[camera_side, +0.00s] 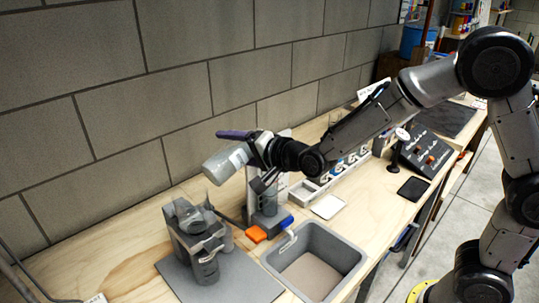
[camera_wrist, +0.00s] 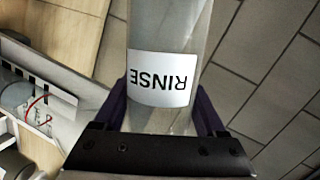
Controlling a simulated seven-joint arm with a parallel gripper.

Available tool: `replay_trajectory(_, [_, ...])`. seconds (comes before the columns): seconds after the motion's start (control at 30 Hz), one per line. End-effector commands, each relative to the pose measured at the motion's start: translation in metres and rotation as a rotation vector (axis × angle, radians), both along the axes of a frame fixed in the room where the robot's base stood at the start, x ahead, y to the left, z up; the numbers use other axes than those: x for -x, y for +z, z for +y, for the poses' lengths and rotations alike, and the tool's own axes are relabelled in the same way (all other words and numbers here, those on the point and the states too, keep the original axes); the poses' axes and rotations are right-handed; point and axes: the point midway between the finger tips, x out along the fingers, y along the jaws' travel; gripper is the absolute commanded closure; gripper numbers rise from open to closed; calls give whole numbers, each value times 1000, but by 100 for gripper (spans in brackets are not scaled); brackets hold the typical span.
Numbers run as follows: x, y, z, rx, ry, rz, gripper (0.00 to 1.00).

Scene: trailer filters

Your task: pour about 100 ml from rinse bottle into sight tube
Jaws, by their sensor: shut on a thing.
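The rinse bottle (camera_side: 226,164) is a clear grey cylinder with a white band. In the wrist view its white label on the bottle (camera_wrist: 160,78) reads RINSE, upside down. My gripper (camera_side: 245,148) is shut around the bottle and holds it in the air, tipped well over near horizontal. The purple fingers of my gripper (camera_wrist: 160,98) flank it in the wrist view. I cannot tell whether liquid is flowing.
A grey filter-like unit (camera_side: 195,240) stands on a grey mat (camera_side: 240,285) at left. A grey sink (camera_side: 318,262) is in front, with a blue-and-white tap (camera_side: 285,226) and an orange block (camera_side: 257,234) beside it. A block wall runs behind.

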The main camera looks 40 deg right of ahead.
Motion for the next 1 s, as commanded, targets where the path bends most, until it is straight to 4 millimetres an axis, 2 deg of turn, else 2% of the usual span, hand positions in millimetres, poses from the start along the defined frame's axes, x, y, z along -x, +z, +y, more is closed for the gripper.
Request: replay_trajectory(1.0, [-1,-1,-3,-62,0,-5,100])
